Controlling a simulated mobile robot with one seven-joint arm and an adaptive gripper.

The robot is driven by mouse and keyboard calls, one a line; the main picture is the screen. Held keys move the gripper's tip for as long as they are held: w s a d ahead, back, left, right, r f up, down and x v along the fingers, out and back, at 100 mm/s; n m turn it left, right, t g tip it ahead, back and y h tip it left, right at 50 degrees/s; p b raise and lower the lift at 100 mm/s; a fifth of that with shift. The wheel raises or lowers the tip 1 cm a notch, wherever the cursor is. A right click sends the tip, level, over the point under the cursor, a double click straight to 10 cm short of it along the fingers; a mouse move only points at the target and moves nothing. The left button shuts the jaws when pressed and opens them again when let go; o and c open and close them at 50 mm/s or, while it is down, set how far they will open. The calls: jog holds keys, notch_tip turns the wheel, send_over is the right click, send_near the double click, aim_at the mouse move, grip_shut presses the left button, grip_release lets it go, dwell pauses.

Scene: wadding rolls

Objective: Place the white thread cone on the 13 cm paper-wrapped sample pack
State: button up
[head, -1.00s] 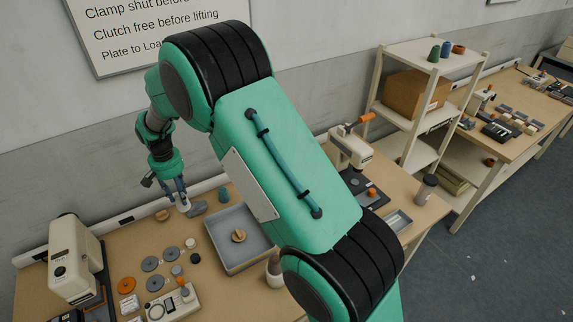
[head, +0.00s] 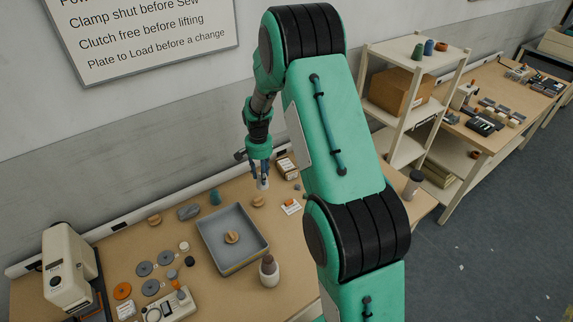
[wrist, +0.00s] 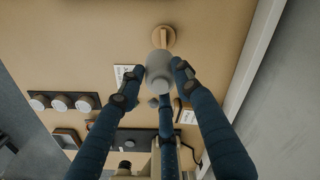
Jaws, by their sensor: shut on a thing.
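The pale white thread cone (head: 263,184) is between the fingertips of my gripper (head: 262,177), which is shut on it. The gripper points down over the back of the bench, right of the grey tray. In the wrist view the cone (wrist: 158,76) also shows between the fingertips of my gripper (wrist: 160,72). A brown box-like pack with a pale label (head: 287,165) stands behind and right of the cone. It may be the paper-wrapped sample pack, but I cannot read its size. Part of it is hidden by my arm.
A grey tray (head: 207,248) holds a wooden knob. A round wooden piece (head: 258,201) and a small card (head: 291,207) lie near the gripper. A teal cone (head: 215,198) and a grey piece (head: 188,212) stand left. The wall runs close behind.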

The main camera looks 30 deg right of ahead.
jog(key=s+d+m, duration=0.1)
jog(key=s+d, duration=0.2)
jog(key=d, duration=0.3)
jog(key=s+d+f+m+p, duration=0.1)
jog(key=s+d, duration=0.2)
jog(key=d, duration=0.3)
jog(key=shift+s+d+f, duration=0.15)
jog(key=shift+s+d, duration=0.2)
jog(key=shift+s, duration=0.05)
jog(key=shift+w, duration=0.1)
send_over(290, 168)
jog(key=f, duration=0.2)
jog(key=shift+r, duration=0.25)
jog(key=shift+f, duration=0.1)
jog(key=shift+f+b, duration=0.3)
jog(key=shift+f, duration=1.35)
jog(key=shift+f, duration=0.1)
